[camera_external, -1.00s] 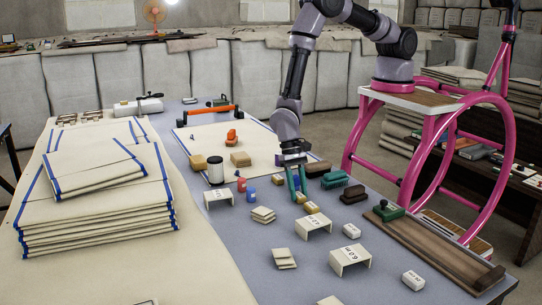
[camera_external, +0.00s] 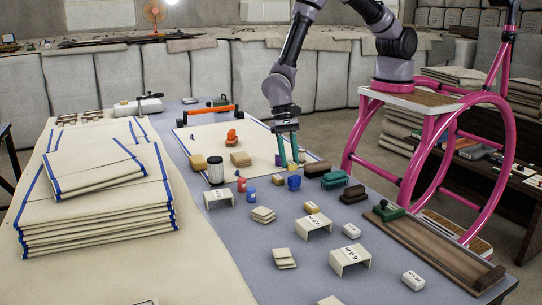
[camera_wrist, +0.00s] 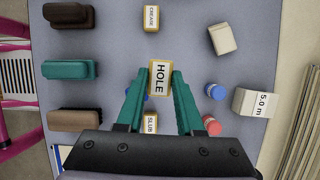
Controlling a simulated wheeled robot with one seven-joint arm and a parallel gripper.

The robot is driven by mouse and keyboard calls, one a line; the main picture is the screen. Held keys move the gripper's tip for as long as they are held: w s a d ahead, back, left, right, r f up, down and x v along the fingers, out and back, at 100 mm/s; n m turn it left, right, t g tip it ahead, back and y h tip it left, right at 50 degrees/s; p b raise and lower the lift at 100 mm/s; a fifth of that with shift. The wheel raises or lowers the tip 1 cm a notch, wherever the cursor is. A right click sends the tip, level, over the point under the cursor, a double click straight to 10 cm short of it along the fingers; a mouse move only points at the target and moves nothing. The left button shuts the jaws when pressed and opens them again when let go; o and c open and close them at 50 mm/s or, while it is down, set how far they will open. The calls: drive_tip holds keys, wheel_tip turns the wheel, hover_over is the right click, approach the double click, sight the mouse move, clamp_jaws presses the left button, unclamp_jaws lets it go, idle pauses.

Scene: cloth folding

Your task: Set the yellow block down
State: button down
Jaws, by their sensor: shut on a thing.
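The yellow block (camera_wrist: 159,78), its white top marked HOLE, sits between the two teal fingertips of my gripper (camera_wrist: 158,76) in the wrist view. My gripper (camera_external: 290,163) is shut on it and is raised above the table in the outside view, near the right edge of the cream cloth panel. There the block is a small yellow patch (camera_external: 291,167), mostly hidden by the fingers. Whether anything lies directly under it is hard to tell.
A blue block (camera_external: 294,183) lies on the grey table in front of my gripper. Another yellow-edged block (camera_external: 311,208) lies nearer the camera. Green (camera_external: 334,179) and dark brown (camera_external: 353,194) blocks stand to the right. Blue (camera_wrist: 215,91) and red (camera_wrist: 211,125) cylinders are close beside the fingers.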

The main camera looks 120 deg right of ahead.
drive_tip(key=w+d+m+t, duration=0.1)
drive_tip(key=w+d+m, duration=0.1)
drive_tip(key=d, duration=0.8)
drive_tip(key=w+d+m, duration=0.2)
drive_tip(key=d, duration=0.7)
hover_over(253, 175)
drive_tip(key=d, duration=0.1)
drive_tip(key=f, duration=0.5)
drive_tip(key=shift+s+d+f, duration=0.15)
drive_tip(key=shift+s, duration=0.05)
drive_tip(key=shift+h, duration=0.3)
drive_tip(key=shift+f, duration=2.05)
drive_tip(key=shift+f, duration=0.1)
drive_tip(key=shift+f, duration=0.1)
drive_tip(key=c, duration=0.5)
unclamp_jaws()
drive_tip(key=shift+c, duration=0.2)
